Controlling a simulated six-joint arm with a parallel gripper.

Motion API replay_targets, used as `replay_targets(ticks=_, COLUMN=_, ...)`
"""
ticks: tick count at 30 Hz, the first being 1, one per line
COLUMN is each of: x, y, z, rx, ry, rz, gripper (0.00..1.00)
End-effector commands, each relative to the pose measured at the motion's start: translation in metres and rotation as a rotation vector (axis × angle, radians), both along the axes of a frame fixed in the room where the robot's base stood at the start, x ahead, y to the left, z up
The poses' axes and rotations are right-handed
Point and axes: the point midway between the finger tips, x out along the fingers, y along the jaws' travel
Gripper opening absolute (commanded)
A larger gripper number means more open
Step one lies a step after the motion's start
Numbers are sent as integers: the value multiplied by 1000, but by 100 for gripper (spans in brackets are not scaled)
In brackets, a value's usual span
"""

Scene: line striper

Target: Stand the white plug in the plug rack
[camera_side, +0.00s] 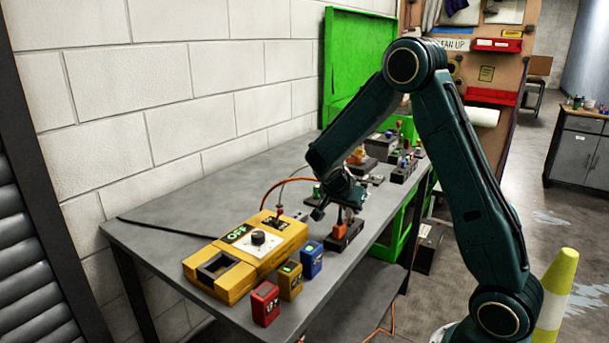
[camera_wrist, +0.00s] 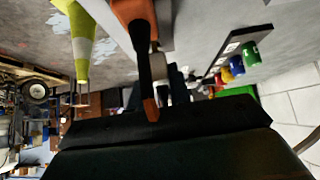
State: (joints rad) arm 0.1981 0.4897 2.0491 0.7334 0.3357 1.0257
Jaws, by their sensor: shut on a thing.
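In the side view my gripper (camera_side: 346,212) points down over a dark block (camera_side: 344,240) near the front edge of the bench. Its fingers are close together. In the wrist view the fingers (camera_wrist: 152,80) are close to a pale, whitish piece (camera_wrist: 163,91), which looks like the white plug held between them. Most of it is hidden, and I cannot tell whether it touches the block. A dark strip (camera_wrist: 211,71) with red, yellow, blue and green pieces beside it runs to the right in the wrist view. I cannot tell for certain which block is the plug rack.
A yellow machine (camera_side: 250,252) stands at the left, with red (camera_side: 265,304), yellow (camera_side: 290,280) and blue (camera_side: 312,260) boxes in front. A thin orange cable (camera_side: 272,187) arches behind my gripper. Further dark blocks with coloured pieces (camera_side: 404,165) stand at the far end.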

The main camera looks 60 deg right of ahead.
Motion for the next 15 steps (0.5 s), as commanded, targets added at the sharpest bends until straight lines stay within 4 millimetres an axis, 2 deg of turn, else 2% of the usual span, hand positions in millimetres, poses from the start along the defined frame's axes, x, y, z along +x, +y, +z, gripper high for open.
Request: replay_targets(ticks=15, x=0, y=0, z=-6, rx=0, ry=1, rz=-1, gripper=0)
